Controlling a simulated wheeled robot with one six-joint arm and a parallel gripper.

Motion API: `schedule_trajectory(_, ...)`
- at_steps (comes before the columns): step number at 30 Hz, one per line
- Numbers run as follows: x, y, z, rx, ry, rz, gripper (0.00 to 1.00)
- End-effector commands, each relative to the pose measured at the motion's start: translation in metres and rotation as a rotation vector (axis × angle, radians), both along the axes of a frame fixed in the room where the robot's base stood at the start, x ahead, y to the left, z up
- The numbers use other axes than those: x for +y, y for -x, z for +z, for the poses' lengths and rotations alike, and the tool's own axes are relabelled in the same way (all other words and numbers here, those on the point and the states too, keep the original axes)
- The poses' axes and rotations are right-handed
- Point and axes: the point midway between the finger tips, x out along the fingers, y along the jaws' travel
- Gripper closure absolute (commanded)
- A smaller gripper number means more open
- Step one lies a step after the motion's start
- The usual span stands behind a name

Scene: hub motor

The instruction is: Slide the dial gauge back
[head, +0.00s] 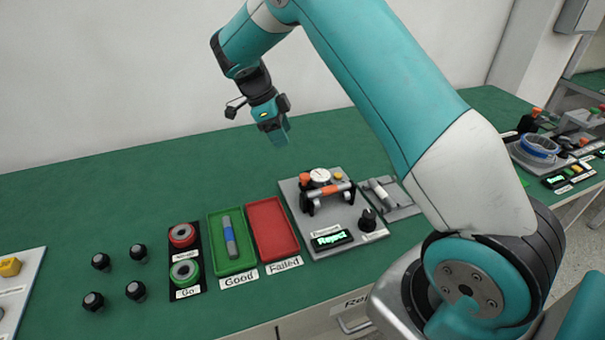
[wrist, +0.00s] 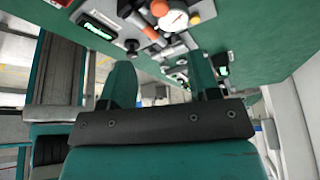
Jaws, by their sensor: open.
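The dial gauge (head: 320,175) has a round white face and sits on a black fixture with orange parts, on a grey plate (head: 345,205) right of the red tray.
A green tray (head: 251,267) labelled Good holds a grey and blue rod (head: 229,240). The red Failed tray (head: 272,228) is empty. Go and No-Go rings and several black knobs stand left. The table's back is clear.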

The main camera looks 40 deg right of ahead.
Motion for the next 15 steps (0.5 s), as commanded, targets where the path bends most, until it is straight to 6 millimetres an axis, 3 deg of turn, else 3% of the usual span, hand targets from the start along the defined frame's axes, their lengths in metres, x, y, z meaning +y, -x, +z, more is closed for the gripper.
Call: schedule_trajectory(15, -0.034, 0.028, -0.104, 0.005, -0.002, 0.002, 0.44)
